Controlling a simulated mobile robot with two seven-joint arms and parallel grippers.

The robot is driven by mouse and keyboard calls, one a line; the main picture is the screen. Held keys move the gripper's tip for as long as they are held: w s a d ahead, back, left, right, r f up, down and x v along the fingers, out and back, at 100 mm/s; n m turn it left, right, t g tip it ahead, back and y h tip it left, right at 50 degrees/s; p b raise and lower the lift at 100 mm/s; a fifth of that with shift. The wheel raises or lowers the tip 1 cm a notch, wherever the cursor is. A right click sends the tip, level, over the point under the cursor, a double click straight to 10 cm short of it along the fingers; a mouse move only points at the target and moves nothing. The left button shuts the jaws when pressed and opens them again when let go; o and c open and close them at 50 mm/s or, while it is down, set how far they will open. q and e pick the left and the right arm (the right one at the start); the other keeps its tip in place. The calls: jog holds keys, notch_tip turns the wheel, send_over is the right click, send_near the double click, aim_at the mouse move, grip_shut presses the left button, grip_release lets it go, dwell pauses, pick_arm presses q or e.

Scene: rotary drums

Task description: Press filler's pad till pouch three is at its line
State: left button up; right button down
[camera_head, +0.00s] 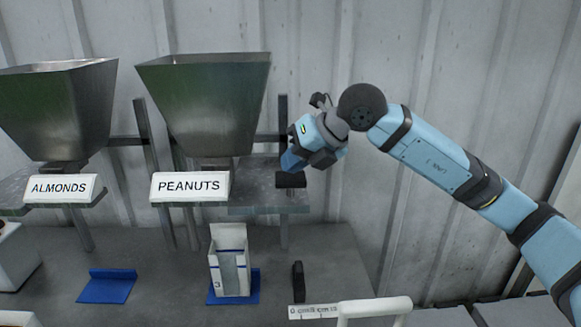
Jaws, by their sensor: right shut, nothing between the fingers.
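Pouch three (229,262) is an open-topped white carton marked 3, with a grey strip down its front. It stands upright under the filler labelled PEANUTS (205,100). A dark block (291,180), perhaps the filler's pad, sits at the right end of the filler's shelf. My right gripper (291,163) is shut and empty, pointing down and left just above this block. Whether it touches the block I cannot tell. My left gripper is not in view.
A second filler labelled ALMONDS (62,110) stands at the left, with an empty blue mat (107,285) below it. Pouch three stands on another blue mat (249,290). A small black upright piece (298,281) and a white handle (374,308) are at the front right.

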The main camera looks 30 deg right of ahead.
jog(key=shift+f+b, duration=0.3)
jog(key=shift+f, duration=0.1)
jog(key=shift+r, duration=0.15)
dwell(0.4)
jog(key=shift+r+p, duration=1.15)
jog(key=shift+r, duration=0.75)
notch_tip(320, 180, up, 5)
jog(key=p, duration=0.3)
